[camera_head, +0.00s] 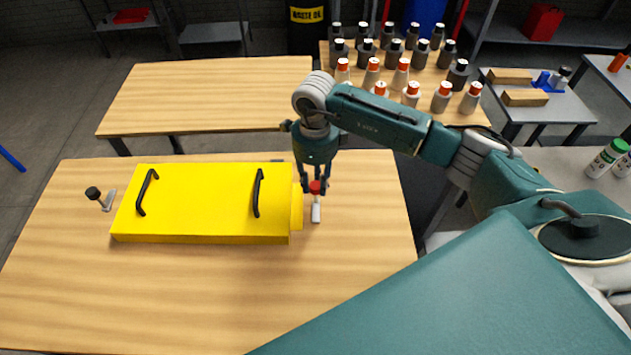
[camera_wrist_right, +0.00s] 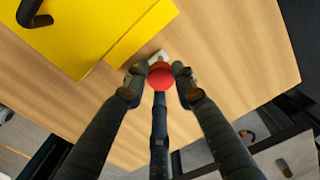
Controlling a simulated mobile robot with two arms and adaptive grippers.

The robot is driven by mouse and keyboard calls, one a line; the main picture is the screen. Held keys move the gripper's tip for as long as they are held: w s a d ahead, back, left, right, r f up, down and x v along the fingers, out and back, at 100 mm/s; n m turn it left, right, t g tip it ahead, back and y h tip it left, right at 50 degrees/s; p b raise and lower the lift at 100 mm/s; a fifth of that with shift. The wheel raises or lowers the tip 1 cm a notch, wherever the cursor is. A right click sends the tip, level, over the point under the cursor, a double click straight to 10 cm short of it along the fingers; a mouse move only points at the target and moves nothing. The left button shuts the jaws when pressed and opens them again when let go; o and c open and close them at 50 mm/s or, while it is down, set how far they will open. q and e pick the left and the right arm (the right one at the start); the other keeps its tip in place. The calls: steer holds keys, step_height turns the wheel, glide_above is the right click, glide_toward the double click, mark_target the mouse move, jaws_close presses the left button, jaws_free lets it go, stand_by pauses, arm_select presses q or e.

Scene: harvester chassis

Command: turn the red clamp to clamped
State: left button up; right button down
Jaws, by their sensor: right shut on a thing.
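The red clamp (camera_head: 316,188) has a red knob on a pale base and stands on the table just right of the yellow chassis panel (camera_head: 205,205). In the right wrist view its red knob (camera_wrist_right: 161,75) sits between the fingers, and the pale base (camera_wrist_right: 158,56) shows behind it. My right gripper (camera_head: 315,187) points down over the clamp and is shut around the knob (camera_wrist_right: 160,82). A black-knobbed clamp (camera_head: 95,194) stands at the panel's left end. My left gripper is not in view.
The panel carries two black handles (camera_head: 147,192) (camera_head: 257,192). The wooden table (camera_head: 200,290) is bare in front of it. Another table (camera_head: 210,95) stands behind, and a bottle table (camera_head: 345,47) with several bottles is at the back right.

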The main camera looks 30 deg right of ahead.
steer(key=m+b, duration=0.2)
steer(key=m, duration=0.2)
steer(key=shift+w+b, duration=0.25)
steer(key=shift+b, duration=0.15)
steer(key=m+b, duration=0.2)
steer(key=m, duration=0.3)
steer(key=shift+r, duration=0.15)
steer(key=m+b, duration=0.1)
steer(key=m, duration=0.3)
steer(key=shift+w+d, duration=0.1)
steer(key=shift+d, duration=0.05)
steer(key=shift+d+r+m+b, duration=0.15)
steer(key=shift+m+b, duration=0.5)
steer(key=shift+m, duration=1.55)
steer(key=c, duration=1.6)
jaws_free()
steer(key=shift+o, duration=1)
